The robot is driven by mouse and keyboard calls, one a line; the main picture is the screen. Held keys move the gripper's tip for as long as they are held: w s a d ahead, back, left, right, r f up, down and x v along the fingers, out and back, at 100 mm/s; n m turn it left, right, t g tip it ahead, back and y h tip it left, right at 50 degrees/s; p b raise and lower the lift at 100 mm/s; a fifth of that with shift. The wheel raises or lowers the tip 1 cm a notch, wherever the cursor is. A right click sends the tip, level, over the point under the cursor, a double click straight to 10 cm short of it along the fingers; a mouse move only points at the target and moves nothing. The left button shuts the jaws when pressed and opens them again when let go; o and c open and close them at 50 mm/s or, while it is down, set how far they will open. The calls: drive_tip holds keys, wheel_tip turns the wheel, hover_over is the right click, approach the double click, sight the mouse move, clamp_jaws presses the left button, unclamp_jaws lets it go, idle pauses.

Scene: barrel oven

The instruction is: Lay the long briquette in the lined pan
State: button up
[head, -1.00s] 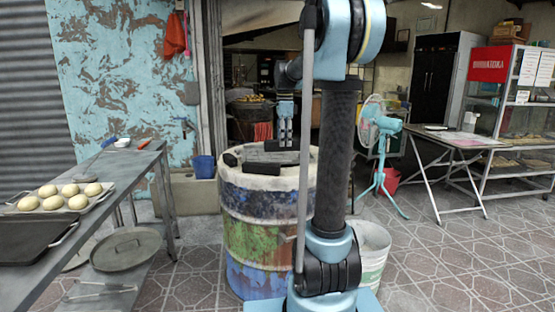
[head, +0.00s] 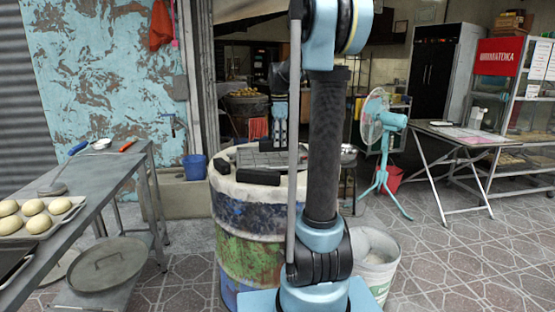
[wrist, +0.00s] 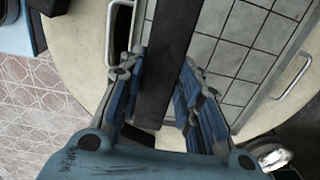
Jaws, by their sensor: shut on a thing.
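The long briquette (wrist: 172,60) is a dark bar held lengthwise between the blue fingers of my gripper (wrist: 162,110) in the wrist view. My gripper, shut on it, also shows above the barrel in the head view (head: 280,135). The lined pan (wrist: 231,54), with grey square tiles inside and metal handles, lies under and to the right of the briquette. The briquette overlaps the pan's left part; how high it is above the tiles I cannot tell. The pan also shows on the barrel top in the head view (head: 284,158), partly hidden by my arm.
The painted barrel (head: 243,215) has a pale rim. Dark blocks (head: 258,176) lie on its rim at the front and left. A metal bowl (head: 348,153) stands beyond it. A table with dough balls (head: 32,207) is at left; a white bucket (head: 376,262) is at right.

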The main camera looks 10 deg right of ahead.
drive_tip(key=shift+a+f, duration=0.15)
drive_tip(key=shift+f, duration=3.15)
drive_tip(key=o, duration=0.9)
drive_tip(key=shift+c, duration=0.2)
